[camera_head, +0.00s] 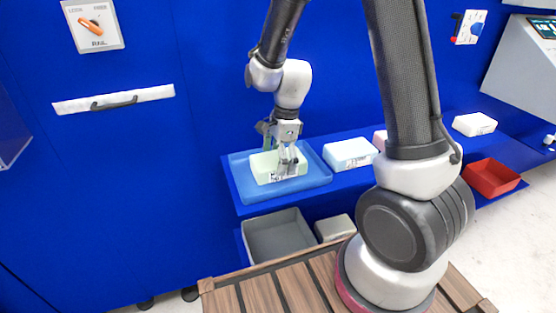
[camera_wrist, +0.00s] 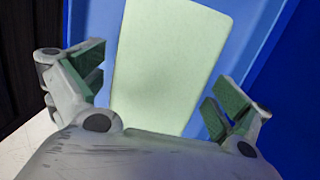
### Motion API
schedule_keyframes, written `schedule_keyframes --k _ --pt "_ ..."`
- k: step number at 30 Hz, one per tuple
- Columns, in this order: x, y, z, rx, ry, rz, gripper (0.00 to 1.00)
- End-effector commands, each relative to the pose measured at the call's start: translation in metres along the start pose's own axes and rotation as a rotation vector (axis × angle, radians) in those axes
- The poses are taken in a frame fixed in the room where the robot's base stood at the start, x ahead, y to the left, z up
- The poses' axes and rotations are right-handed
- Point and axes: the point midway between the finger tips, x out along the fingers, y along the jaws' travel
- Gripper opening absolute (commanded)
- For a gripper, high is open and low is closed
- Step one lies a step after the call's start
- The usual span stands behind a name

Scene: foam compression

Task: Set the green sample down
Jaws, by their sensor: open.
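The green sample (camera_head: 262,166) is a pale green block with a printed label on its front side. It lies on the blue tray (camera_head: 239,188) on the blue shelf. In the wrist view the green sample (camera_wrist: 170,62) lies between and beyond the two fingers, with a gap on each side. My gripper (camera_head: 286,163) is above and in front of the sample in the head view and hides part of it. In the wrist view my gripper (camera_wrist: 160,95) is open, its green pads apart from the block.
A pale blue block (camera_head: 350,153) stands right of the tray, with a pinkish block (camera_head: 380,139) partly behind my arm. A white block (camera_head: 474,124) and a red bin (camera_head: 491,178) are further right. A grey bin (camera_head: 279,236) and a grey block (camera_head: 334,227) sit below the shelf.

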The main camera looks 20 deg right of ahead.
Motion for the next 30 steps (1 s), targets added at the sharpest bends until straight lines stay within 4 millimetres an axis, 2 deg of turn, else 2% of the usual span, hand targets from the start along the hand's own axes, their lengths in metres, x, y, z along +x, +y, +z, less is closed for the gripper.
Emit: schedule_keyframes --k 5,15,21,26,29,30 --pt "-0.023 -0.001 0.001 -0.001 -0.001 -0.006 1.0" --pt "-0.097 -0.001 0.0 0.0 -0.001 -0.005 1.0" --pt "-0.119 0.0 0.0 0.0 0.0 -0.002 1.0" --pt "-0.125 0.002 -0.001 -0.018 0.001 -0.007 1.0" --pt "-0.143 0.013 -0.009 -0.125 0.006 -0.036 1.0" --pt "-0.154 0.021 -0.015 -0.201 0.013 -0.056 1.0"
